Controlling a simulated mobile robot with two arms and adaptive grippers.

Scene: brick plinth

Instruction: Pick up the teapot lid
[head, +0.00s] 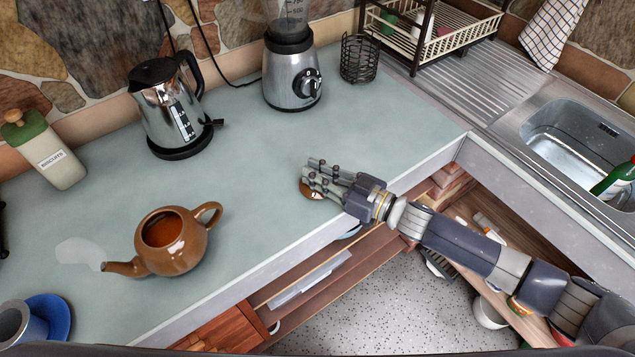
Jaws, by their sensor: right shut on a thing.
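The brown teapot lid (305,190) is at the fingers of my right gripper, over the front part of the counter. The fingers cover most of it, so I cannot tell whether it touches the counter. My right gripper (322,182) is shut on the lid. The brown teapot (180,255) stands to the left with its top uncovered, showing orange-brown inside. Its spout points left and its handle right. My left gripper is not in view.
A kettle (170,115), a blender (291,85) and a wire holder (360,60) stand along the back. A biscuit jar (60,165) and a blue saucer (62,312) are at left. A pale puddle (78,251) lies by the spout.

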